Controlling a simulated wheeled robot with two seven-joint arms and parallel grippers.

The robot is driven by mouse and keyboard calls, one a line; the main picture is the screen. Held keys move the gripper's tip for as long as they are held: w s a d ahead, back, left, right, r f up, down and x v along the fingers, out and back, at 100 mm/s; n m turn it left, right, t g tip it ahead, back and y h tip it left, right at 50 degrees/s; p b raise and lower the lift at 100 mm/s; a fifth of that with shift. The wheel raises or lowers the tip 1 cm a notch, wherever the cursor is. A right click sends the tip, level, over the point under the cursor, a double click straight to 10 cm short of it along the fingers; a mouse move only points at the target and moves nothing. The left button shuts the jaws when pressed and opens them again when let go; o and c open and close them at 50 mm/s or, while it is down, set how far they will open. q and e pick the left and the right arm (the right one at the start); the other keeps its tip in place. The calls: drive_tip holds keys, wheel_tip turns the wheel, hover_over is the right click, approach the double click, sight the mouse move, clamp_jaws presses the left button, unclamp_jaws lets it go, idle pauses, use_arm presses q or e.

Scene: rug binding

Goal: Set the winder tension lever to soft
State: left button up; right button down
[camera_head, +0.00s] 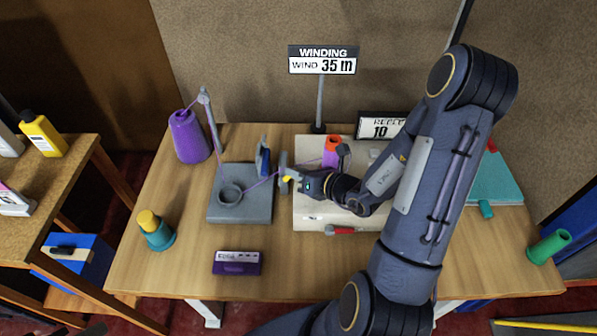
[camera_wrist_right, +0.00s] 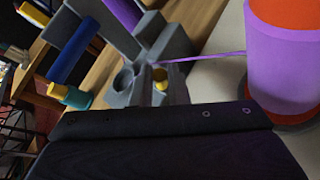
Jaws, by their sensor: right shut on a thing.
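My right gripper (camera_head: 291,179) reaches in from the right, low over the gap between the grey thread stand (camera_head: 240,207) and the cream winder base (camera_head: 318,214). It is shut on a small yellow knob (camera_head: 286,179), which seems to be the tip of the tension lever. In the right wrist view the yellow knob (camera_wrist_right: 160,80) shows between the fingers of the right gripper (camera_wrist_right: 162,92). The lever's setting marks cannot be read. An orange spool wound with purple (camera_head: 330,155) stands upright on the winder, and purple thread runs to it. My left gripper is not in view.
A purple cone (camera_head: 188,138) stands back left. A teal spool with a yellow top (camera_head: 155,231) and a purple labelled box (camera_head: 238,263) are at the front. A "WIND 35 m" sign (camera_head: 322,60) stands behind.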

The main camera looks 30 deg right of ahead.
drive_tip(key=shift+w+a+r+g, duration=0.15)
drive_tip(key=shift+a+r+g, duration=0.1)
drive_tip(key=shift+r+g, duration=0.1)
drive_tip(key=shift+w+a+n+g+h, duration=0.2)
drive_tip(key=shift+a+n+g+h, duration=0.05)
drive_tip(key=shift+n+g+h, duration=0.3)
drive_tip(key=c, duration=1.4)
unclamp_jaws()
drive_tip(key=shift+c, duration=0.2)
drive_tip(key=shift+p+v, duration=0.45)
drive_tip(key=shift+v, duration=3.5)
drive_tip(key=shift+o, duration=0.2)
